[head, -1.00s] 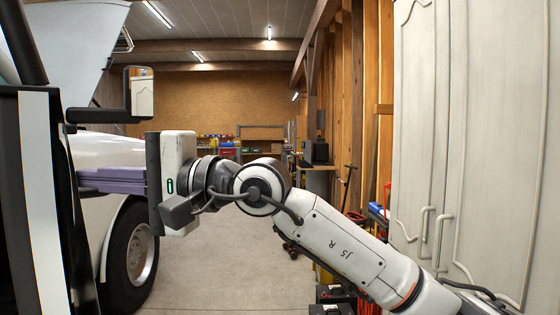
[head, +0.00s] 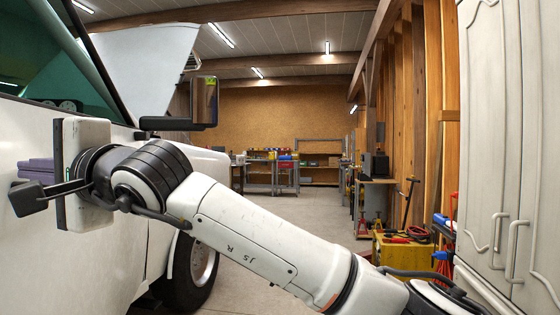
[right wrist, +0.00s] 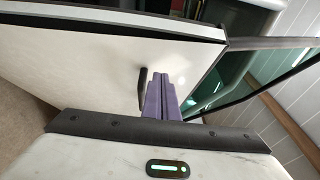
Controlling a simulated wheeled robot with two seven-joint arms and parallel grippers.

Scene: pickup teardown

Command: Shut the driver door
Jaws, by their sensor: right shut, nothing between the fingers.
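The driver door (head: 60,245) is a white panel with a dark-framed window at the left of the head view. In the right wrist view the door (right wrist: 85,75) shows its outer face and a black-and-white edge strip, with the cab interior beyond, so it looks ajar. A black door handle (right wrist: 143,88) stands on it. My right gripper (head: 35,172) has purple fingers, shut and empty, pointing at the outer face. The fingers (right wrist: 160,95) are close beside the handle; I cannot tell whether they touch the panel. My left gripper is not in view.
A black side mirror (head: 204,102) juts out beyond my right wrist. The truck's front wheel (head: 197,272) is below it. White cabinets (head: 500,150) stand at the right, with a yellow box (head: 403,250) of tools nearby. The floor between is clear.

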